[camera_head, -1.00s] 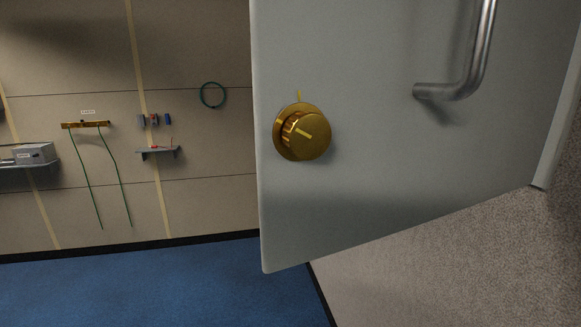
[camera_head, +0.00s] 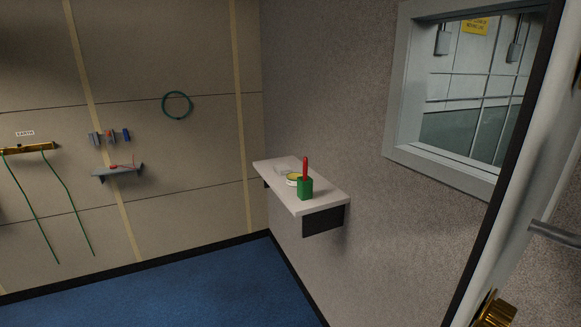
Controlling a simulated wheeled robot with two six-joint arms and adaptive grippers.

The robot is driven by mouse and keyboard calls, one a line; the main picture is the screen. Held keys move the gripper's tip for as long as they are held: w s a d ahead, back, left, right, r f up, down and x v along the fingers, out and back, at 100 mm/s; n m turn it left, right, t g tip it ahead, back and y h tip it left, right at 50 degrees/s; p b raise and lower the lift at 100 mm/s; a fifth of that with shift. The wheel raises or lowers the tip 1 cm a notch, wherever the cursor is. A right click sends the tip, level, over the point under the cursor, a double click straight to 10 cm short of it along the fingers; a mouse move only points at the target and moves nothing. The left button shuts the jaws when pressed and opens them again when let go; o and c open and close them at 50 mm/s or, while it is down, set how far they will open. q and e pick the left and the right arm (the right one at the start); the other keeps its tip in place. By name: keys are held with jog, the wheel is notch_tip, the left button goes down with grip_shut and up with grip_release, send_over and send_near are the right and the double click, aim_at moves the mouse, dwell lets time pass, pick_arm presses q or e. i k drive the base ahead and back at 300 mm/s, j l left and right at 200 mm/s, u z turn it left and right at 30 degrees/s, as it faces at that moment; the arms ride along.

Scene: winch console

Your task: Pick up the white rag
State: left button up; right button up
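A small pale item (camera_head: 284,170) lies at the back of the white wall shelf (camera_head: 321,203), near the room's corner. It may be the white rag, but it is too small and too close in colour to the shelf to be sure. A round tin with a yellowish rim (camera_head: 293,179) and a green holder (camera_head: 305,189) with an upright red-handled tool (camera_head: 305,167) stand in front of it. Neither of my grippers shows in this view.
A door edge with a brass knob (camera_head: 494,311) and a metal handle (camera_head: 556,234) is close at the right. A window (camera_head: 465,85) is in the right wall. Blue floor (camera_head: 215,289) is clear below the shelf.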

aim_at(282, 169)
jog(key=i+j+z, duration=0.7)
jog(key=j, duration=0.2)
jog(key=i+j+z, duration=0.5)
jog(key=j, duration=0.25)
jog(key=j+z, duration=0.2)
jog(key=j, duration=0.25)
